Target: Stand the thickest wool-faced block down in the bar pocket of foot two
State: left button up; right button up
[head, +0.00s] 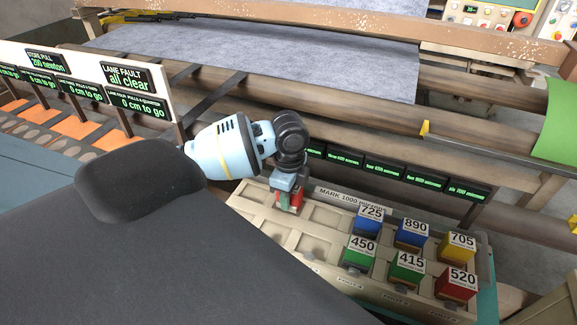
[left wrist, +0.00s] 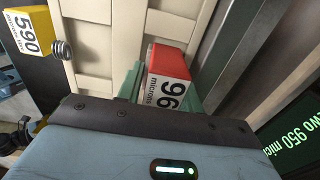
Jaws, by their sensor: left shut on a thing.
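My left gripper (head: 289,192) is shut on a red block (head: 296,199) over the left part of the cream pocketed tray (head: 322,216). In the left wrist view the red block (left wrist: 171,58) sits between the greenish jaws (left wrist: 133,80). Its white label starts with 96 above "microns"; the last digit is hidden. The block is at or just over a far-row pocket; I cannot tell whether it touches the bottom. The foot markings along the tray's front edge are too small to read surely. My right gripper is not in view.
Blue, green, yellow and red blocks marked 725 (head: 368,222), 890 (head: 412,234), 705 (head: 457,246), 450 (head: 359,253), 415 (head: 407,268) and 520 (head: 457,285) fill the tray's right side. A yellow 590 block (left wrist: 27,32) shows in the left wrist view. Middle pockets are empty.

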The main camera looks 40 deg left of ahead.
pick_arm(q)
jog(key=shift+f, duration=0.1)
jog(key=o, duration=0.8)
jog(key=shift+f, duration=0.1)
notch_tip(320, 180, up, 12)
jog(key=shift+r, duration=0.2)
